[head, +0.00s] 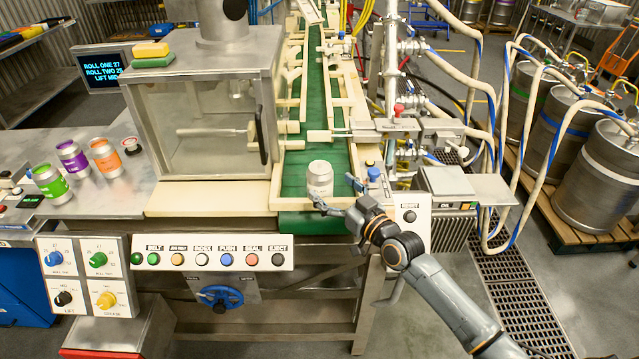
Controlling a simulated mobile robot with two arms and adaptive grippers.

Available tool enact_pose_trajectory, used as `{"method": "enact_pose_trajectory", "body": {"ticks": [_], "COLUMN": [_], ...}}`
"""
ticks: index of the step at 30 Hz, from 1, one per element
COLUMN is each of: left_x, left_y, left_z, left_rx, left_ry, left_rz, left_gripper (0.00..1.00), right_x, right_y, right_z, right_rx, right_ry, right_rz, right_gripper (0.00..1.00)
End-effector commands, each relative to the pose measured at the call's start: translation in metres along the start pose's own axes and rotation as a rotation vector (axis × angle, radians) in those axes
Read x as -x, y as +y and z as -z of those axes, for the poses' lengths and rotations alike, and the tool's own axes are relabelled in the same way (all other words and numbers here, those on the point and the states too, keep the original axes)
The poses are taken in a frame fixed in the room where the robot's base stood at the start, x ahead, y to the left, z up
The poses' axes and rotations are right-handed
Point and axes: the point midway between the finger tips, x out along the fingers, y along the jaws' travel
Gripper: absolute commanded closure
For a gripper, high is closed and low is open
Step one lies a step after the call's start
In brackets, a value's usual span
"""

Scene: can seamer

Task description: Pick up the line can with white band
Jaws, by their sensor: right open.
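A silver can with a white band (320,178) stands upright at the near end of the green conveyor belt (296,190). My right gripper (328,203) is open just in front of the can, at its lower near side, with the arm coming in from the lower right. Whether its fingers touch or straddle the can cannot be told. My left gripper is not in view.
Green (48,182), purple (72,158) and orange (105,157) banded cans stand on the steel table at left. A clear-walled seamer (200,125) borders the belt. A button panel (212,253) is below. Kegs (600,175) stand at right.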

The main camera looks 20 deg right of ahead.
Motion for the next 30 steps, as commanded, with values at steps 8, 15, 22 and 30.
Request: {"method": "enact_pose_trajectory", "body": {"ticks": [8,15,22,30], "left_x": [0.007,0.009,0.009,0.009], "left_y": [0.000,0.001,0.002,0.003], "left_z": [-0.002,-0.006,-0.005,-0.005], "left_rx": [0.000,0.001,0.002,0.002], "left_ry": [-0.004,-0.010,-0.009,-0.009], "left_rz": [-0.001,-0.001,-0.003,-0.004], "left_gripper": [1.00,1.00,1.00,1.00], "right_x": [-0.024,-0.054,-0.058,-0.058], "right_y": [0.003,0.004,0.004,0.004], "right_z": [0.000,-0.003,-0.004,-0.004], "right_rx": [0.003,0.001,0.000,0.000], "right_ry": [-0.001,0.000,-0.001,-0.001], "right_rz": [-0.001,0.000,0.000,0.000], "right_gripper": [0.12,0.12,0.12,0.53]}}
